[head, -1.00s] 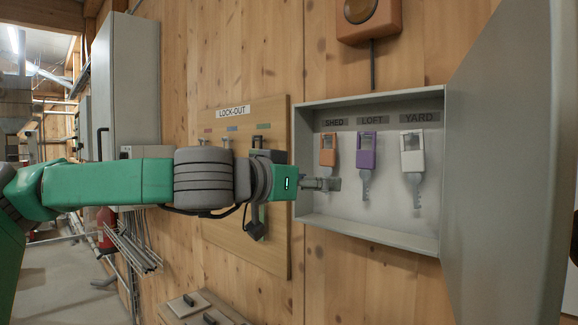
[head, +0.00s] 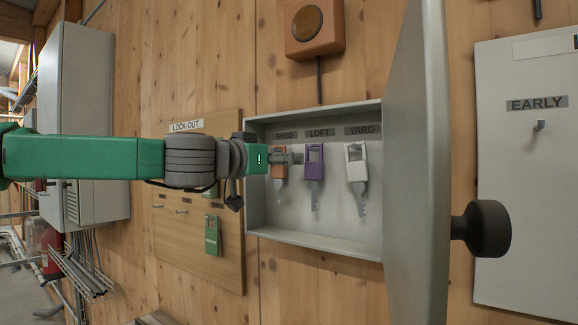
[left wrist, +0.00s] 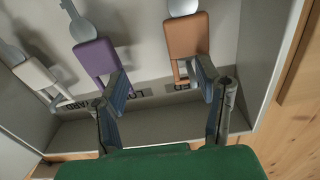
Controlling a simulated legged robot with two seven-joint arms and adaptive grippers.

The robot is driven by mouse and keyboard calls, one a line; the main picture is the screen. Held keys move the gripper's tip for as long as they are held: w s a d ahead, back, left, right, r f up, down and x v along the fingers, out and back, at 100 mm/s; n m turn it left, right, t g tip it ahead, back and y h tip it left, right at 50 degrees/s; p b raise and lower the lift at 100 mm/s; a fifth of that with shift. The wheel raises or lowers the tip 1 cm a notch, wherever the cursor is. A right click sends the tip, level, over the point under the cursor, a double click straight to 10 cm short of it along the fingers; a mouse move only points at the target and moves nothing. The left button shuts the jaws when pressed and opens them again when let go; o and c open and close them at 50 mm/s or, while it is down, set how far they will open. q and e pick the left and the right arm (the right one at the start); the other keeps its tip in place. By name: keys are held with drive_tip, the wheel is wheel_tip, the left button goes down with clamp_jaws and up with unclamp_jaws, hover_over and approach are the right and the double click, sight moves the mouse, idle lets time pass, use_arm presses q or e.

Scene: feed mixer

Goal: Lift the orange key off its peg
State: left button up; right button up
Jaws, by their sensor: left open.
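The orange key (head: 279,170) hangs under the SHED label in the open grey key box, partly hidden by my left gripper in the head view. My left gripper (head: 297,158) is open at the height of the key's head. In the left wrist view the orange key (left wrist: 187,35) lies ahead of my left gripper (left wrist: 160,72). One finger overlaps the orange key's edge, the other the purple key's edge. I cannot tell their distance from the keys. The orange key's peg is not clear. My right gripper is not in view.
The purple key (head: 314,161) hangs close beside the orange one, with the white key (head: 356,164) beyond it. The box's grey door (head: 415,170) stands open at the right. The lock-out board (head: 175,235) is at the left.

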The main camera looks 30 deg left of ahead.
use_arm(q)
drive_tip(key=w+a, duration=0.1)
drive_tip(key=a, duration=0.1)
drive_tip(key=w+a+f, duration=0.1)
drive_tip(key=w+a, duration=0.1)
drive_tip(key=shift+w+a, duration=0.1)
drive_tip(key=shift+a, duration=0.1)
drive_tip(key=shift+a+r, duration=0.1)
drive_tip(key=shift+a, duration=0.15)
drive_tip(key=shift+w+d+r, duration=0.1)
drive_tip(key=shift+w+d, duration=0.1)
drive_tip(key=shift+d, duration=1.1)
drive_tip(key=c, duration=0.6)
drive_tip(key=shift+d+r, duration=0.1)
drive_tip(key=shift+d, duration=0.05)
drive_tip(key=c, duration=0.6)
drive_tip(key=shift+a, duration=0.65)
drive_tip(key=shift+c, duration=0.3)
drive_tip(key=shift+a, duration=0.25)
clamp_jaws()
drive_tip(key=shift+a+p, duration=0.1)
drive_tip(key=shift+p, duration=0.25)
drive_tip(key=shift+s+d+r+p, duration=0.1)
drive_tip(key=shift+d+r+p, duration=0.3)
drive_tip(key=shift+d+r, duration=0.25)
drive_tip(key=shift+d, duration=0.05)
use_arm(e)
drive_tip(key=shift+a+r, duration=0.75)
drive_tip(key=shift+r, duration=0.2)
